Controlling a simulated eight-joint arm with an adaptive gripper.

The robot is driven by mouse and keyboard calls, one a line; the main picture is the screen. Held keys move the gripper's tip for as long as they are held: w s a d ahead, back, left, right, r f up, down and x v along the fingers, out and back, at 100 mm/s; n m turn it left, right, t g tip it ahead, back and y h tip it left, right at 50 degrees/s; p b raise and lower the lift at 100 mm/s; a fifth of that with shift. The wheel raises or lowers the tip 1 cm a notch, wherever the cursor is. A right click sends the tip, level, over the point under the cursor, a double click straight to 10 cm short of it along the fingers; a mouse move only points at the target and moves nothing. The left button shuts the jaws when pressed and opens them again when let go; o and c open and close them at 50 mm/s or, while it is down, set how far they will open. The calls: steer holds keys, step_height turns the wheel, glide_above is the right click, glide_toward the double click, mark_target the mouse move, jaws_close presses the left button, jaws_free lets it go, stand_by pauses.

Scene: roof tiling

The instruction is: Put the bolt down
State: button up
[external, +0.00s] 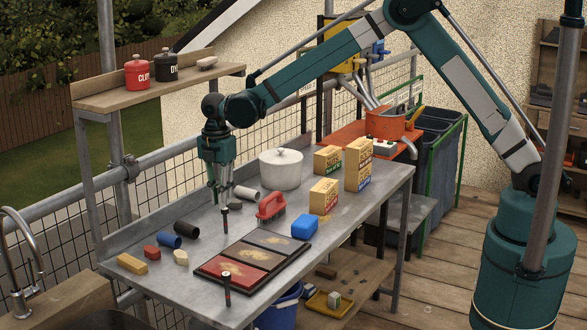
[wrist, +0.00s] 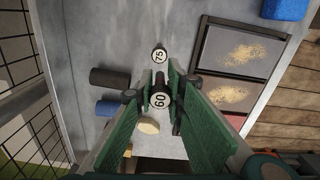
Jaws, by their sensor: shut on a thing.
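My gripper (external: 223,203) points down over the grey bench, left of the tile tray. It is shut on a slim dark bolt (external: 225,226), upright below the fingertips; whether its lower end touches the bench is unclear. In the wrist view, my gripper's fingers (wrist: 160,84) flank a round white face marked 60 (wrist: 159,101). Another face marked 75 (wrist: 159,55) shows just beyond the fingertips. I cannot tell for certain which face belongs to the held bolt.
The dark-framed tray (external: 204,270) lies right of my gripper. A red brush (external: 271,206), blue block (external: 305,226), white pot (external: 281,172) and yellow boxes (external: 323,195) stand farther back. Black (external: 187,230) and blue (external: 170,241) cylinders lie left. Bare bench surrounds the bolt.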

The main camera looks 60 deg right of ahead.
steer(key=w+d+b, duration=0.1)
steer(key=w+d, duration=0.1)
steer(key=d, duration=1.4)
steer(key=shift+w+d, duration=0.25)
steer(key=shift+d, duration=0.1)
steer(key=shift+f+b, duration=0.55)
steer(key=shift+f, duration=2.6)
steer(key=shift+f, duration=1.85)
steer(key=shift+f+b, duration=0.15)
steer(key=shift+b, duration=0.15)
steer(key=o, duration=0.9)
steer(key=shift+r, duration=0.2)
